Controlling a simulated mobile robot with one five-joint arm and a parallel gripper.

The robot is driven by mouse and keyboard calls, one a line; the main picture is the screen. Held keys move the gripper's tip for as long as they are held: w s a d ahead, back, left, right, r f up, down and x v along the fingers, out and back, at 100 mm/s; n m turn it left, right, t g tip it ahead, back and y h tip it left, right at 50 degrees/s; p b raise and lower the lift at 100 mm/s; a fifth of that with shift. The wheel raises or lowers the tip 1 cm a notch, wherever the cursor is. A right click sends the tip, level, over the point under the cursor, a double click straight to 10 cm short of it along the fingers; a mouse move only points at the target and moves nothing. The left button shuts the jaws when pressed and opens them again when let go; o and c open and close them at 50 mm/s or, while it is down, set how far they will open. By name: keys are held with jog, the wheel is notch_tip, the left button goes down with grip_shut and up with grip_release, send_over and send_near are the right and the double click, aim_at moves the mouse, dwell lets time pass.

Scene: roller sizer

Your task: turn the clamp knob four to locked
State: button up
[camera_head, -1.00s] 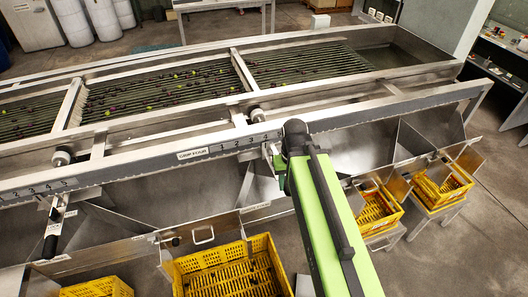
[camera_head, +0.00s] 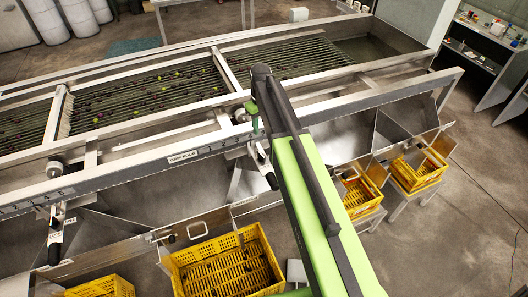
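A sloping metal rail carries the label "GAP FOUR" (camera_head: 184,156) and a number scale to its right. A lever with a black handle (camera_head: 267,174) hangs from the rail right of the label, close to my arm. A pale round knob (camera_head: 242,115) sits just above the rail; I cannot tell for certain whether it or the lever is clamp knob four, or its setting. My green arm reaches up from the bottom. My gripper (camera_head: 256,124) points down at its far end, just right of the pale knob, mostly hidden by the arm; its fingers cannot be made out.
A similar lever (camera_head: 55,237) and pale knob (camera_head: 54,168) are at the left. Yellow crates (camera_head: 178,283) stand below the metal chutes. Roller beds (camera_head: 150,102) with small fruit lie behind the rail. Concrete floor is open at the right.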

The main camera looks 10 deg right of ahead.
aim_at(261, 154)
notch_tip(261, 154, down, 18)
jog(key=b, duration=1.7)
jog(key=shift+r, duration=0.3)
grip_shut()
